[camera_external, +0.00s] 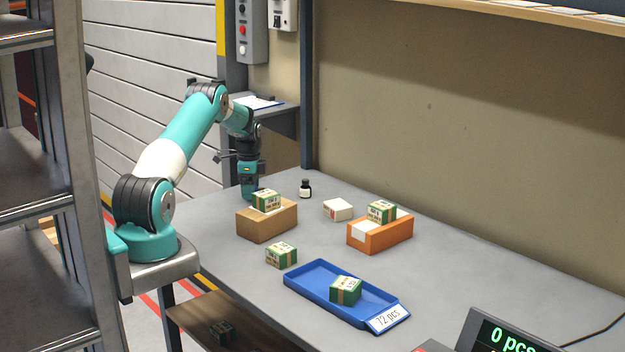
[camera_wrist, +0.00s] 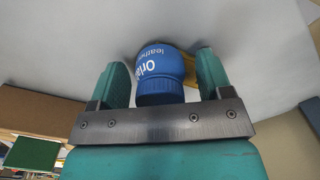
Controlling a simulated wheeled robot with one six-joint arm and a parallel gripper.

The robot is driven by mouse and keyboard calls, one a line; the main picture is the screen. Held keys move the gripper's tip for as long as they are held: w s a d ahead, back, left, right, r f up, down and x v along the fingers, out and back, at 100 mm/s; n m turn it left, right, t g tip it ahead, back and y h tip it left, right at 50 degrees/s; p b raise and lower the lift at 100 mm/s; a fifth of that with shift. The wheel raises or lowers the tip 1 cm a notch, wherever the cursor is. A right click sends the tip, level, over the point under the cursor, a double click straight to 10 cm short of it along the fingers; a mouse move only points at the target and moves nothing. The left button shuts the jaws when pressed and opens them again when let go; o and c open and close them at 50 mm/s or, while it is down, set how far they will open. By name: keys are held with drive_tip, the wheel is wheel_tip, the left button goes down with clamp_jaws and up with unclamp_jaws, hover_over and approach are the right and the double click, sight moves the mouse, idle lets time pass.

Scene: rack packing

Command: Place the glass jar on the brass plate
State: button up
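I see nothing that is clearly a glass jar or a brass plate. In the wrist view a blue container (camera_wrist: 160,68) with white lettering, partly reading "leathe", lies between the fingers of my gripper (camera_wrist: 162,75). The fingers are open, with narrow gaps at its sides. A strip of yellow (camera_wrist: 190,72) shows behind the container; I cannot tell what it is. In the external view my gripper (camera_external: 249,194) points down at the table's far left, behind a brown box. The blue container is hidden there. A small dark bottle (camera_external: 305,184) with a white label stands upright to its right.
The brown box (camera_external: 268,224) bears a green-and-white carton (camera_external: 266,196). An orange box (camera_external: 380,236) bears another. A white box (camera_external: 338,209) and a loose carton (camera_external: 281,255) stand nearby. A blue tray (camera_external: 318,302) holds a carton at the front.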

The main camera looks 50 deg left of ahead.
drive_tip(key=shift+r, duration=0.1)
wheel_tip(320, 180, up, 12)
drive_tip(key=shift+r+b, duration=0.15)
drive_tip(key=shift+b, duration=0.3)
drive_tip(key=s+d+r+n+y, duration=0.2)
drive_tip(key=s+d+r+n, duration=0.5)
drive_tip(key=s+d+r, duration=0.35)
drive_tip(key=s+d+n+y, duration=0.1)
drive_tip(key=s+d+n, duration=0.3)
drive_tip(key=s, duration=0.7)
drive_tip(key=s+d+f+n+y, duration=0.1)
drive_tip(key=s+d+n, duration=0.4)
drive_tip(key=s, duration=0.6)
drive_tip(key=shift+s, duration=0.3)
wheel_tip(320, 180, up, 3)
drive_tip(key=p, duration=0.3)
